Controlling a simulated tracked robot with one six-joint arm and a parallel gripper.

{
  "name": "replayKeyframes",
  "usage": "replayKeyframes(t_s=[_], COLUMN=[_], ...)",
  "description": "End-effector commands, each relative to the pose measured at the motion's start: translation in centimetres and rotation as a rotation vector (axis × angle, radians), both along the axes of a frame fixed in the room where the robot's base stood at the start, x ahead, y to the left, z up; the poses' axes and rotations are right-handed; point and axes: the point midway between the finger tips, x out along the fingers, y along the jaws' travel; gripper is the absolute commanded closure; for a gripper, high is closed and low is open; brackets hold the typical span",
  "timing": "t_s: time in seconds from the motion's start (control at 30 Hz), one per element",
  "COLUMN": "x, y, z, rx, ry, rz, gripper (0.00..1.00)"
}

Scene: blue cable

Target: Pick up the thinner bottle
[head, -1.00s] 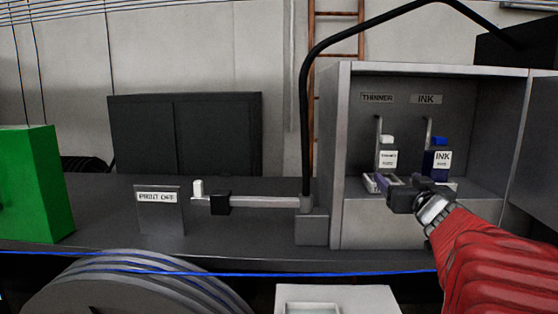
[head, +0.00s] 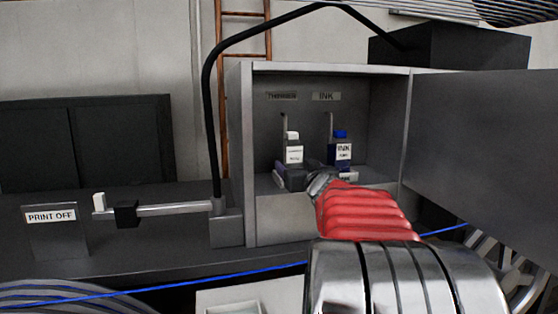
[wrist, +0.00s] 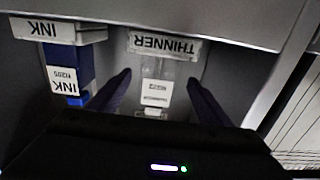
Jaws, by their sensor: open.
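The thinner bottle (head: 294,150) is clear to white with a white cap and label. It stands upright in the open grey cabinet under the THINNER sign. In the wrist view, upside down, the thinner bottle (wrist: 155,93) lies between the two open fingers of my gripper (wrist: 158,85), with a gap on each side. In the head view my gripper (head: 293,178) is low in front of the thinner bottle and hides its base. The blue ink bottle (head: 341,150) stands to its right, and it also shows in the wrist view (wrist: 66,70).
The cabinet's left wall (head: 240,150) and open door (head: 475,150) flank the space. A black hose (head: 209,110) arches over the cabinet from a metal bar with a PRINT OFF plate (head: 52,228) at left. A blue cable (head: 215,280) runs across the front.

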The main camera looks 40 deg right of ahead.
Motion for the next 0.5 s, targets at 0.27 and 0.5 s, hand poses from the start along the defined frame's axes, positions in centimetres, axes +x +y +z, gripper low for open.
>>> replayKeyframes(t_s=[0.27, 0.5], x=[0.93, 1.0], y=[-0.43, -0.46], z=[-0.02, 0.01], rx=[0.0, 0.0], ry=[0.001, 0.0], rz=[0.001, 0.001], gripper=[0.28, 0.28])
